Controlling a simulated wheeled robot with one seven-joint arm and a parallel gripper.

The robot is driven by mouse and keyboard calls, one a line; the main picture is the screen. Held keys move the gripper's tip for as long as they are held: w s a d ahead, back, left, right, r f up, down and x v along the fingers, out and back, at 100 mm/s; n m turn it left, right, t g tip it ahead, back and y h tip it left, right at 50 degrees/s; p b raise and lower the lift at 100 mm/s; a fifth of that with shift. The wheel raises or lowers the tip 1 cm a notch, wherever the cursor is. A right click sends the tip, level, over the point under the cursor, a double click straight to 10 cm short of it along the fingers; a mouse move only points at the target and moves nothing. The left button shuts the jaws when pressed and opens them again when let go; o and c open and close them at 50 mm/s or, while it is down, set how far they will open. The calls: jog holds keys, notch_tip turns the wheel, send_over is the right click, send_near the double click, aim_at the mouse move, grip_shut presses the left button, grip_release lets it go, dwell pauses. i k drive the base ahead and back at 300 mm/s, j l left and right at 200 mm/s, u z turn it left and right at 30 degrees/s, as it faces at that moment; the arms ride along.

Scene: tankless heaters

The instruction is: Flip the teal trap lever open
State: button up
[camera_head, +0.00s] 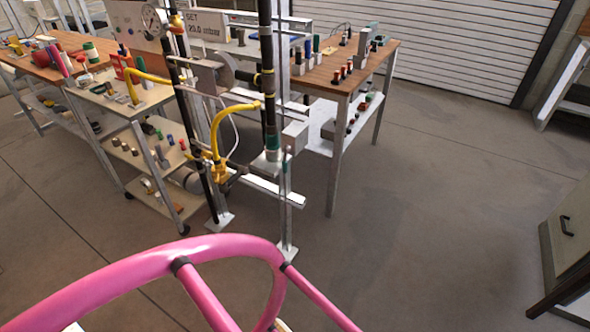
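A small thin teal piece (285,157), seemingly the trap lever, stands upright at the foot of a tall black pipe (267,60). It is too small to tell whether it is open or shut. A dark teal-green collar (272,140) sits on the pipe just above and to the left of it. A pale block (267,163) is below the collar, by a slim metal post (286,205). My gripper is not in view.
A yellow hose (217,128) and a pressure gauge (154,20) are left of the pipe. A loaded shelf cart (137,110) stands left, a wooden-topped bench (335,75) behind right. A grey cabinet (565,240) is at right. The floor (420,190) between is clear.

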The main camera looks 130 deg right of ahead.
aim_at(286, 149)
jog(key=z, duration=4.9)
jog(key=i+j, duration=0.1)
